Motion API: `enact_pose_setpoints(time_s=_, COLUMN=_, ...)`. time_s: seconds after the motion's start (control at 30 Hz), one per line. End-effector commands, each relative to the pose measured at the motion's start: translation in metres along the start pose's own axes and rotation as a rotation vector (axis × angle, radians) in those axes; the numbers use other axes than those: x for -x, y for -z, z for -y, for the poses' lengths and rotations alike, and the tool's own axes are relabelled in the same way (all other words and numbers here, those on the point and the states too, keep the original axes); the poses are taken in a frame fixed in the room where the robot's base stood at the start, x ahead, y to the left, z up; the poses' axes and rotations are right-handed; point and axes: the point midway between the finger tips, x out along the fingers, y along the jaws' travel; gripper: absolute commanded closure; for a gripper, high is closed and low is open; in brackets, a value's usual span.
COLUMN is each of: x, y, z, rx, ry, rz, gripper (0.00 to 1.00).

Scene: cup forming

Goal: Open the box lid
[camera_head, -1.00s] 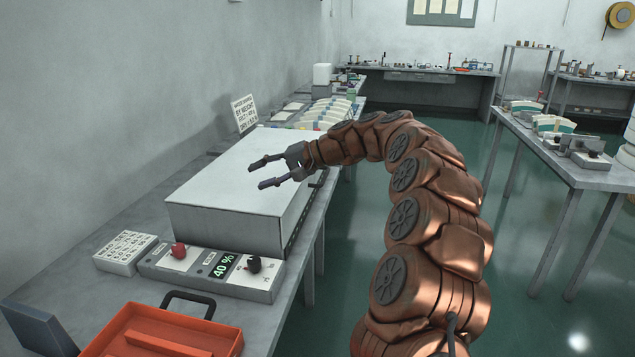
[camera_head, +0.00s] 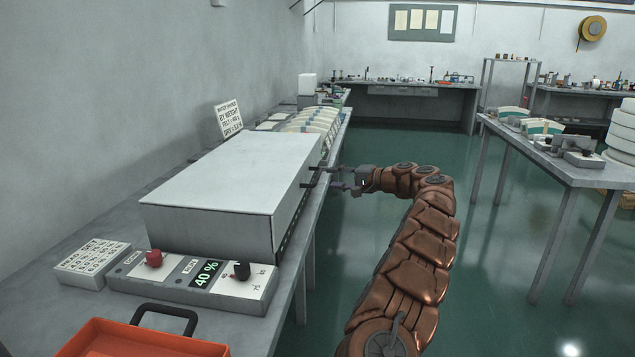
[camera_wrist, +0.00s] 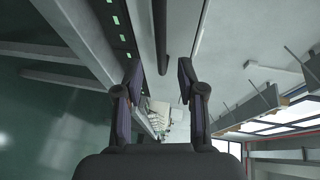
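A large pale grey box (camera_head: 225,232) stands on the bench at the left, its flat lid (camera_head: 240,165) down and shut. My gripper (camera_head: 311,177) is at the box's right side, its fingers pointing left toward the side wall. In the wrist view my gripper (camera_wrist: 158,75) is open, with a wide gap between the fingers. A dark bar handle (camera_wrist: 160,35) runs in line with that gap, beside the box's pale side. I cannot tell whether the fingers touch it. In the head view the handle is hidden or merged with the fingers.
A control panel (camera_head: 190,283) with a red knob, a dark knob and a "40 %" display sits before the box. A red tray (camera_head: 140,345) lies nearest. A sign (camera_head: 228,118) stands behind the box.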

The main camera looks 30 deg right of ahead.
Motion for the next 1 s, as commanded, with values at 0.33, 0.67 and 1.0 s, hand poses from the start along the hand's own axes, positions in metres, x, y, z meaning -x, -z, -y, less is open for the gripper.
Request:
enact_pose_setpoints(time_s=0.33, x=-0.05, y=-0.001, z=0.0, rx=0.001, ry=-0.003, rz=0.002, gripper=0.61)
enact_pose_setpoints(time_s=0.67, x=-0.067, y=-0.002, z=0.001, rx=0.0, ry=0.0, rz=0.001, gripper=0.61)
enact_pose_setpoints(time_s=1.0, x=-0.067, y=-0.001, z=0.001, rx=0.0, ry=0.0, rz=0.0, gripper=0.71)
